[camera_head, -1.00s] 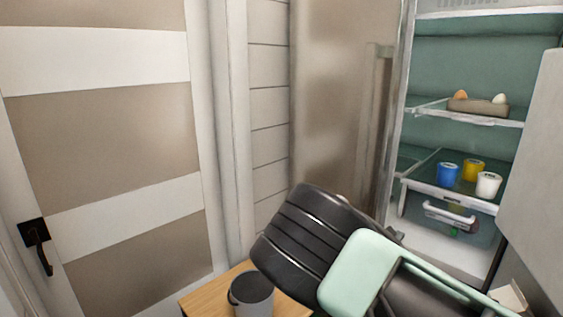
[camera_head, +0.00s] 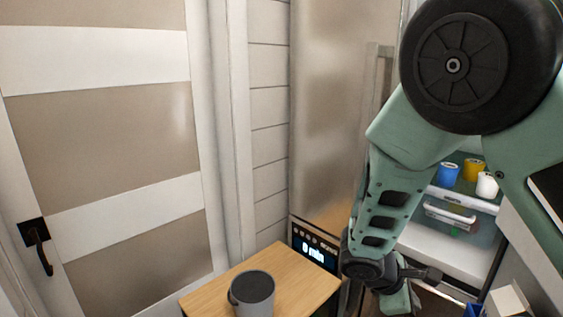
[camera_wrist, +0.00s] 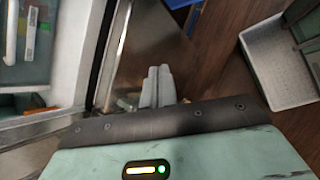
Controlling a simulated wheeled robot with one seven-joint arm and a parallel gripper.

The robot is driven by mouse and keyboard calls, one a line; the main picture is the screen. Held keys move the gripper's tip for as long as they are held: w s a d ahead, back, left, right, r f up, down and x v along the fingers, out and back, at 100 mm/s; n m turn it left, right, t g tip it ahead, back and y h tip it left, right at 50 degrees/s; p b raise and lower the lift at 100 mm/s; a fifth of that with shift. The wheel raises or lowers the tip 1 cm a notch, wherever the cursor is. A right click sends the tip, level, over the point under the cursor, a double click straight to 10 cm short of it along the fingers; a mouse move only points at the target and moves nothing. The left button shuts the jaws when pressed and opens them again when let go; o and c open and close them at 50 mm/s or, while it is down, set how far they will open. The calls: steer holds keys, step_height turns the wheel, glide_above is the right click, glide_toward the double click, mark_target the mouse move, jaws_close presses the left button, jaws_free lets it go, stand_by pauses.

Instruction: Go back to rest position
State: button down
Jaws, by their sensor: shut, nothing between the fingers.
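My arm is folded in front of the open fridge in the head view, its elbow high and its forearm hanging down. My gripper shows in the wrist view (camera_wrist: 158,86), its two grey fingers together and nothing between them. In the head view its fingertips cannot be made out at the lower end of the arm. In the wrist view the fingers point toward a brownish metallic panel (camera_wrist: 150,50), and I cannot tell whether they touch it.
The open fridge holds blue (camera_head: 447,173), yellow (camera_head: 473,170) and white (camera_head: 487,185) cups. A door (camera_head: 110,120) is at left.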

steer(key=s+a+r+m+y, duration=0.3)
steer(key=s+a+r, duration=0.3)
steer(key=s, duration=0.4)
steer(key=s+a+r+m+g+y, duration=0.1)
steer(key=s+a+r+m+y, duration=0.2)
steer(key=s, duration=0.8)
steer(key=a+r+y, duration=0.2)
steer(key=a+r, duration=0.1)
steer(key=shift+s+a+r+m+g+y, duration=0.2)
steer(key=shift+s+a+m+g+y, duration=0.1)
steer(key=shift+d, duration=0.1)
